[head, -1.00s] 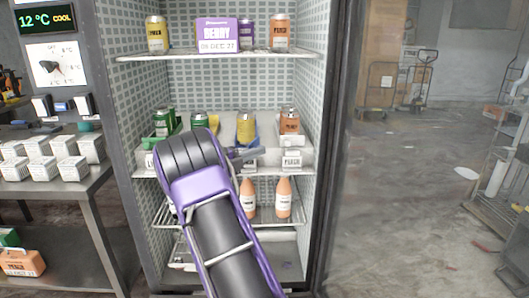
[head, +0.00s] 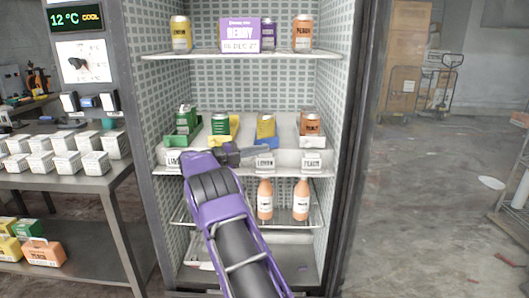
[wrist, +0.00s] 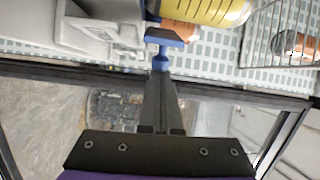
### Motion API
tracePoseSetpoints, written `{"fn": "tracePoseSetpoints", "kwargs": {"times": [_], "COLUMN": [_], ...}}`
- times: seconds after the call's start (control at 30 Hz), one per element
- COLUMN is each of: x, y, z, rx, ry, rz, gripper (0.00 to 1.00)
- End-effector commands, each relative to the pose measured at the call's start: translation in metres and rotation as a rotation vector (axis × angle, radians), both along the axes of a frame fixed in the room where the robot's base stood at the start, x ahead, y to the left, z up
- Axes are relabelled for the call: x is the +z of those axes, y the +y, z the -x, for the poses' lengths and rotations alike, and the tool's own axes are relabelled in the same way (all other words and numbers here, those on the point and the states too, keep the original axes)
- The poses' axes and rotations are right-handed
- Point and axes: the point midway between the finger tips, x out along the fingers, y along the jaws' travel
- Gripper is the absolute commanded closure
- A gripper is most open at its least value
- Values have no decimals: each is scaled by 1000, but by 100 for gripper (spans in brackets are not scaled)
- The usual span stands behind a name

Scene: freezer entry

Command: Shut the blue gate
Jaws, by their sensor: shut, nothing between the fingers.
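The blue gate (head: 266,128) is on the middle shelf of the cold cabinet, in the lane labelled LEMON. In the wrist view a blue piece with a dark flat face (wrist: 165,37) is right at my fingertips, beside a yellow can (wrist: 215,10). My gripper (head: 268,152) is shut and empty, just in front of the LEMON lane and below the gate. I cannot tell if the tips touch the gate. The gate's hinge is hidden.
Lanes with green cans (head: 220,124) and an orange can (head: 310,123) flank it. Orange bottles (head: 265,200) stand on the shelf below. The cabinet's side walls bound the space. A table with white boxes (head: 66,164) is left.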

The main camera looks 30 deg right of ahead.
Motion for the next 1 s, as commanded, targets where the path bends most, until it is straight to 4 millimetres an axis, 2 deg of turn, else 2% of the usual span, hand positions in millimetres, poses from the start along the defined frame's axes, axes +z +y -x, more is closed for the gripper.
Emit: {"fn": "tracePoseSetpoints", "kwargs": {"times": [0.33,1.0], "x": [0,0], "y": [3,2], "z": [-10,-10], "rx": [1,1], "ry": [0,0], "rz": [1,1], "gripper": [100,100]}}
